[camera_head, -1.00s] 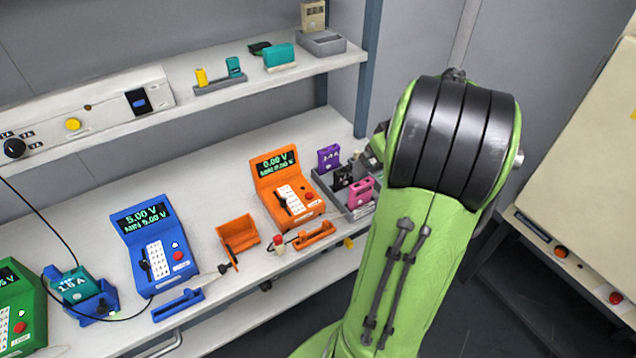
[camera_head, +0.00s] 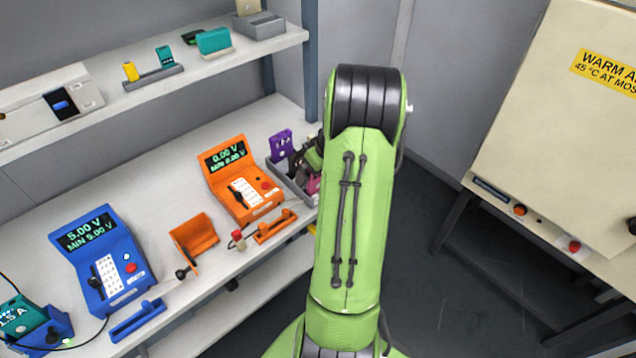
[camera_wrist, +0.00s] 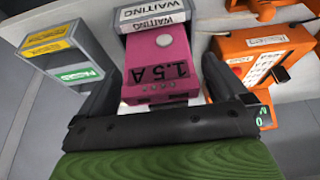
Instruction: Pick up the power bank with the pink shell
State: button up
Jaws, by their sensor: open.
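The pink power bank (camera_wrist: 158,60) sits between the two fingers of my gripper (camera_wrist: 158,72) in the wrist view. It has a "1.5 A" marking and a pale round button. My gripper is open, with one dark finger on each side of the shell; whether they touch it I cannot tell. In the head view only a bit of the pink power bank (camera_head: 314,186) shows at the grey tray (camera_head: 293,186), beside my arm, which hides most of it and the gripper.
A purple power bank (camera_head: 281,146) stands at the tray's back. An orange tester (camera_head: 238,182) is left of the tray and shows at right in the wrist view (camera_wrist: 268,62). A "WAITING" label (camera_wrist: 155,14) and a grey box with yellow label (camera_wrist: 58,50) are close by.

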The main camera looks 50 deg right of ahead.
jog(key=shift+w+f, duration=0.2)
jog(key=shift+f, duration=0.2)
jog(key=shift+r, duration=0.1)
